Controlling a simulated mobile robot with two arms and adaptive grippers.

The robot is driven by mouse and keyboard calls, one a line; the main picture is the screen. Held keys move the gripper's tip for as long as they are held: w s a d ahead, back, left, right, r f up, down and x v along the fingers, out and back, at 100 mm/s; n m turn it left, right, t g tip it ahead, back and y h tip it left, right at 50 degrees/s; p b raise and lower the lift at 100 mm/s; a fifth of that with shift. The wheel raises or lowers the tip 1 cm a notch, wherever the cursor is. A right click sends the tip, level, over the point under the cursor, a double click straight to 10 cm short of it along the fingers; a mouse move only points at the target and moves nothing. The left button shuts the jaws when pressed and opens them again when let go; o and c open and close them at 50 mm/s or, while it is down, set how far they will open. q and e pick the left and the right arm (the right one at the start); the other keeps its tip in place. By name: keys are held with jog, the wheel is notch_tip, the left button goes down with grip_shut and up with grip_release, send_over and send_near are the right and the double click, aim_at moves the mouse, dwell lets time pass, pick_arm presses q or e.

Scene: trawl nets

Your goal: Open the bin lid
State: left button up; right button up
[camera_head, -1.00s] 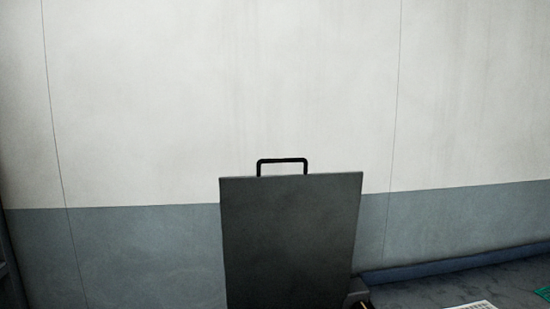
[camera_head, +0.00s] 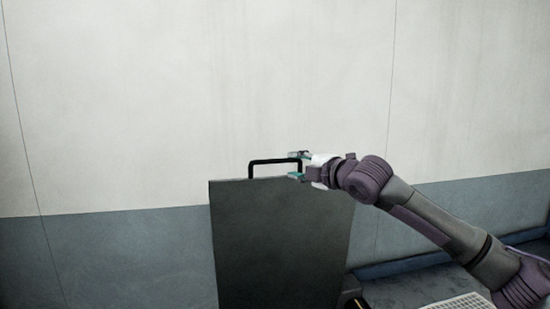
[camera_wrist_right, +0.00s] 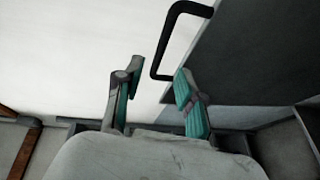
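The bin lid (camera_head: 280,240) is a dark grey panel standing upright in the head view, with a black bar handle (camera_head: 272,161) on its top edge. My right gripper (camera_head: 294,164) is at the right end of this handle, its teal-padded fingers apart. In the right wrist view the open fingers of my right gripper (camera_wrist_right: 155,92) point toward the handle (camera_wrist_right: 166,42), which lies ahead and between them to slightly right. The lid (camera_wrist_right: 255,55) fills the upper right there. I cannot tell whether a finger touches the handle. My left gripper is not in view.
A white and blue-grey wall (camera_head: 110,110) stands behind the lid. A blue ledge (camera_head: 405,264) runs along the wall's foot at the right. A pale grid-like object (camera_head: 462,306) lies at the lower right. The space left of the lid is clear.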

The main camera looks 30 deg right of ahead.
aim_at(276, 163)
jog(key=w+p, duration=0.1)
jog(key=w, duration=0.1)
jog(key=w+a+p, duration=0.1)
jog(key=w, duration=0.5)
jog(key=shift+a+f+p, duration=0.15)
jog(key=shift+f+p, duration=0.2)
jog(key=shift+p, duration=0.05)
jog(key=shift+w+f, duration=0.25)
jog(key=shift+w, duration=0.4)
grip_shut()
jog(key=shift+s, duration=0.1)
